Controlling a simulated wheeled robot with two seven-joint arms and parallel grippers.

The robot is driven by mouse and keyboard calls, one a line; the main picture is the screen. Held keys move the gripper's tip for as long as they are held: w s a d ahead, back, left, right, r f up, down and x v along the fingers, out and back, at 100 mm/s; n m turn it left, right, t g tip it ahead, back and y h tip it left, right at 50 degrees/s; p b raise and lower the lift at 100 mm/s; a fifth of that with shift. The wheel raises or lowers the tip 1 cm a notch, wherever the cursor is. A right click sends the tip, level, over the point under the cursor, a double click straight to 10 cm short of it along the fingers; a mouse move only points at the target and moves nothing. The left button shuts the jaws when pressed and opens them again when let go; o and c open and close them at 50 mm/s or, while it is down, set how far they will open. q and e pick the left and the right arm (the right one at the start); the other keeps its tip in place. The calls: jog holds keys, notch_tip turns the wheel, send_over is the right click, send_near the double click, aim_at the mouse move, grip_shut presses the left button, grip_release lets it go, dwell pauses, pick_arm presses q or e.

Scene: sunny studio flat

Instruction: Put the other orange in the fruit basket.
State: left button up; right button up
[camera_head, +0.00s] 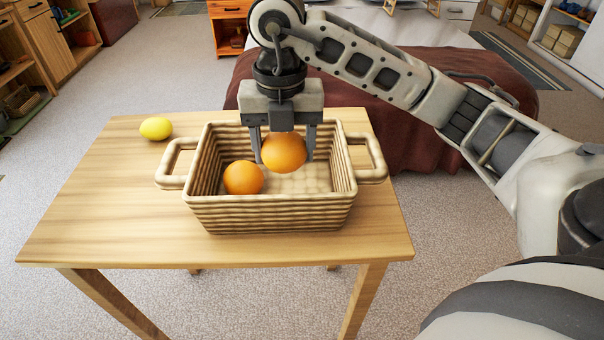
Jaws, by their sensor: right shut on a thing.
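My right gripper (284,150) points down over the wicker fruit basket (272,215) and is shut on an orange (284,154). The held orange is between the two fingers, over the right half of the basket's opening. I cannot tell whether it touches the basket floor. Another orange (243,178) lies inside the basket at the left front. The basket stands on a wooden table and has a handle at each side. My left gripper is not in the picture.
A yellow lemon (156,128) lies on the wooden table (95,205), left of and behind the basket. The table's left part is otherwise clear. A bed with a brown cover (430,125) stands behind the table. My right arm reaches in from the right.

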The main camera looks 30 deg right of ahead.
aim_at(302, 159)
jog(key=d+f, duration=0.1)
jog(key=f, duration=0.1)
jog(key=d+f, duration=0.2)
jog(key=shift+w+d+f, duration=0.1)
jog(key=shift+d+f, duration=0.15)
jog(key=shift+f, duration=0.05)
jog(key=f, duration=0.3)
jog(key=shift+d+f, duration=0.15)
jog(key=shift+d, duration=0.15)
jog(key=shift+f, duration=0.15)
jog(key=shift+f, duration=0.1)
jog(key=o, duration=0.8)
jog(key=shift+f, duration=0.1)
jog(key=shift+c, duration=0.2)
jog(key=shift+o, duration=0.3)
